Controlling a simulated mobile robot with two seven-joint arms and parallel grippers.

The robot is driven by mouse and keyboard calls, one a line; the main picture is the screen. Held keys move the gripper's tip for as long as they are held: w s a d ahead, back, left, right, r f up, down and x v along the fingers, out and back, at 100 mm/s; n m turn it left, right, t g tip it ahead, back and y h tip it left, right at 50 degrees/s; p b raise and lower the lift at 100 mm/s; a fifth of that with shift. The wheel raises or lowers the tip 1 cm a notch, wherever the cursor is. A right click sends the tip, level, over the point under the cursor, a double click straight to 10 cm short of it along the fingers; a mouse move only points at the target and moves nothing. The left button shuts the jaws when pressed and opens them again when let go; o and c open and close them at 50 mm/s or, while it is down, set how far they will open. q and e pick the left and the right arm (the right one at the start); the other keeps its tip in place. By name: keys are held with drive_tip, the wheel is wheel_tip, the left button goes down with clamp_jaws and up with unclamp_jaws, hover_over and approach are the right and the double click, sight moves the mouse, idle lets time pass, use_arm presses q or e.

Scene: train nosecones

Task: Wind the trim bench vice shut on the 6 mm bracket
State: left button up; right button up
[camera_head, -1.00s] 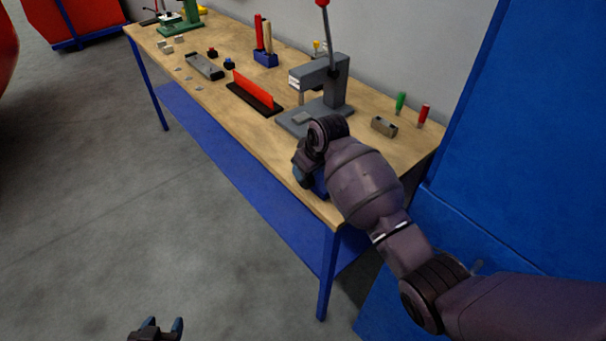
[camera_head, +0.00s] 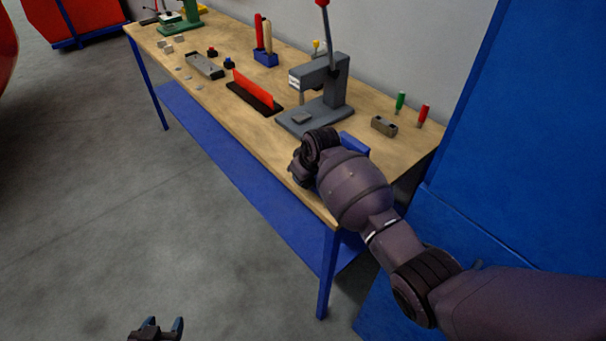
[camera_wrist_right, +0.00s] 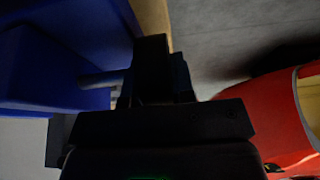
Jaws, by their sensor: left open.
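The blue bench vice (camera_head: 354,144) is at the near right end of the bench, mostly hidden behind my right wrist in the head view. In the right wrist view its blue body (camera_wrist_right: 60,50) fills the upper left, and a short grey-blue bar (camera_wrist_right: 100,78) runs from it toward my right gripper (camera_wrist_right: 160,72). The dark fingers are beside the vice at the bar's end; whether they grip it is hidden. I cannot make out the 6 mm bracket in the vice. My left gripper (camera_head: 157,328) is open and empty, low over the floor at the bottom of the head view.
A grey arbor press (camera_head: 318,95) stands just behind the vice on the wooden bench (camera_head: 240,125). A small grey block (camera_head: 384,126) and green and red-handled tools are to the right. A blue panel (camera_head: 530,130) bounds the right side.

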clamp_jaws()
drive_tip(key=t+y, duration=0.2)
drive_tip(key=t, duration=0.1)
drive_tip(key=shift+s+d, duration=0.1)
drive_tip(key=shift+d, duration=0.05)
drive_tip(key=shift+r+t+y+b, duration=0.15)
drive_tip(key=shift+t+y+b, duration=0.95)
drive_tip(key=shift+t+b, duration=0.2)
drive_tip(key=o, duration=0.6)
unclamp_jaws()
drive_tip(key=shift+s, duration=0.1)
